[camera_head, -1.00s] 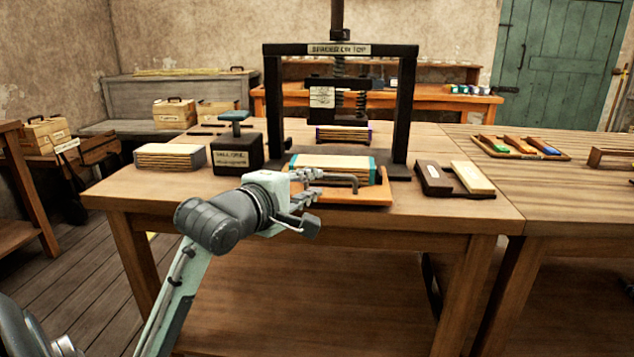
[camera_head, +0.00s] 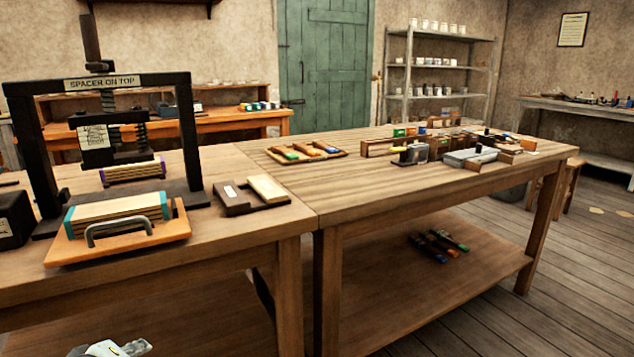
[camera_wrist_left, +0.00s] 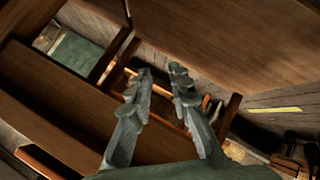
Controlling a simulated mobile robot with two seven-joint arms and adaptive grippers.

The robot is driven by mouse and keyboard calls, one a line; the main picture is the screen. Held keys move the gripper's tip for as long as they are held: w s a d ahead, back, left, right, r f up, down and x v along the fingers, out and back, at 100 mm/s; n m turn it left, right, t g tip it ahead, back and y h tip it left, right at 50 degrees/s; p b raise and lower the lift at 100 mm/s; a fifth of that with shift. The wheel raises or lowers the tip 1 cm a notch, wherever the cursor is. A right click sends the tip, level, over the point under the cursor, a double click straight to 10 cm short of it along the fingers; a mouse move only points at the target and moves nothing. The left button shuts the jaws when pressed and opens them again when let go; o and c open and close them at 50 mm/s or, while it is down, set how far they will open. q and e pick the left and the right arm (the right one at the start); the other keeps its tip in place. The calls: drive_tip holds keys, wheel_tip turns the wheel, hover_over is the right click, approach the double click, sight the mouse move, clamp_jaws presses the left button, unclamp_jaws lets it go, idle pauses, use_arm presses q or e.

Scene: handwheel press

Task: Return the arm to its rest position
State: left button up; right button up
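My left gripper (camera_head: 112,348) shows only partly at the bottom left edge of the head view, below and in front of the press bench. In the left wrist view its two fingers (camera_wrist_left: 161,80) are apart with nothing between them. The black handwheel press (camera_head: 190,135) stands on the bench at the left, its wheel out of view. A bundle with teal ends (camera_head: 117,208) lies on an orange tray (camera_head: 172,237) with a grey handle, at the press's front. Another bundle with purple ends (camera_head: 133,173) sits under the press plate. My right gripper is not in view.
A dark block and a pale block (camera_head: 267,188) lie right of the press. A second table (camera_head: 370,180) holds a tray of coloured pieces (camera_head: 305,153) and several tools. Its lower shelf (camera_head: 400,295) carries dark items. The floor (camera_head: 575,270) at the right is open.

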use_arm(q)
drive_tip(key=s+d+f+m+g, duration=0.3)
drive_tip(key=s+f+m, duration=0.4)
drive_tip(key=f, duration=0.8)
drive_tip(key=s+d+f+m+g, duration=0.4)
drive_tip(key=s+d+f+m, duration=0.2)
drive_tip(key=s+f, duration=0.7)
drive_tip(key=shift+f+m+h, duration=0.3)
drive_tip(key=shift+f+m, duration=0.1)
drive_tip(key=shift+f, duration=0.45)
